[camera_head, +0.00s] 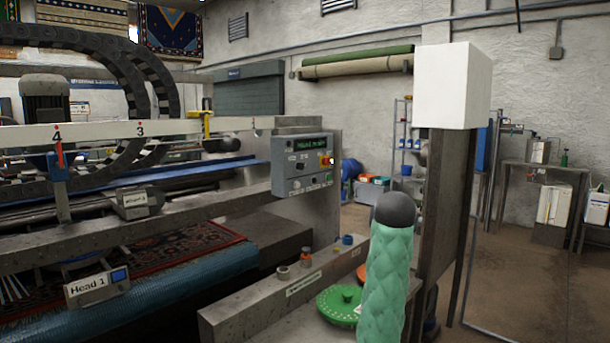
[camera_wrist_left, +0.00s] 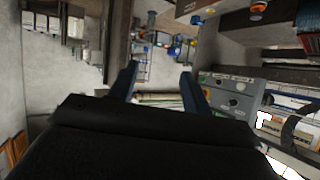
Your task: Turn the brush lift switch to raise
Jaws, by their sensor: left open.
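The grey control panel (camera_head: 303,165) is mounted on the machine near the middle of the head view, with a lit green display, small knobs and a red button. Its labels are too small to read, so I cannot tell which knob is the brush lift switch or how it is set. The panel also shows turned in the left wrist view (camera_wrist_left: 222,94), just right of the fingers, with dark round knobs. My left gripper (camera_wrist_left: 160,72) is open and empty, its two dark blue fingers apart. Neither gripper shows in the head view.
A post with a white box (camera_head: 447,85) rises at right; open floor lies beyond.

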